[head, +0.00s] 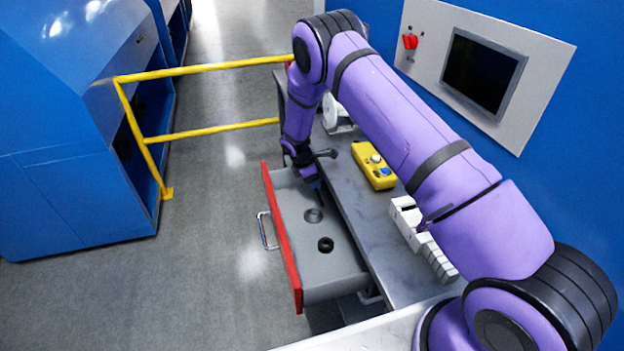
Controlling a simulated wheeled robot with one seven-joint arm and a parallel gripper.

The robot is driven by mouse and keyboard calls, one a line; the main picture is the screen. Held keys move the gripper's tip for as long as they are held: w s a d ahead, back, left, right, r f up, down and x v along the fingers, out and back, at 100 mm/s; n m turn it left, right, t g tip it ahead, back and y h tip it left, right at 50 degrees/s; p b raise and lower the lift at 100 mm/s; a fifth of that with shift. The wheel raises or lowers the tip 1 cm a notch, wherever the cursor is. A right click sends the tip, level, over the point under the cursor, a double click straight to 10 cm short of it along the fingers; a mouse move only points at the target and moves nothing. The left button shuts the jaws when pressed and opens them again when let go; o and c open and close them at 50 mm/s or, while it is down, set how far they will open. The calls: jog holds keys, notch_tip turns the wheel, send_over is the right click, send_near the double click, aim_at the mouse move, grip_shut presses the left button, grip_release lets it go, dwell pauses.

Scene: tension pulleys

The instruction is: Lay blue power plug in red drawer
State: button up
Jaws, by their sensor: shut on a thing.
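The red drawer (284,238) is pulled open from the bench, with a red front, a metal handle and a grey inside. My gripper (315,184) points down over the far part of the drawer, near its bench side. It is shut on a small blue thing, seemingly the blue power plug (317,185). The plug is mostly hidden and very small in this view. I cannot tell whether it touches the drawer floor. A dark ring (325,244) and a grey round part (313,215) lie in the drawer.
The grey bench top (375,225) holds a yellow control box (374,166) with buttons and several white blocks (408,219). A yellow railing (205,133) stands beyond the drawer. The drawer's near half has free room around the ring.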

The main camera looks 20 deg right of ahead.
jog(key=shift+f, duration=0.35)
jog(key=o, duration=1)
jog(key=shift+r, duration=0.45)
jog(key=v, duration=1.2)
jog(key=shift+r, duration=0.3)
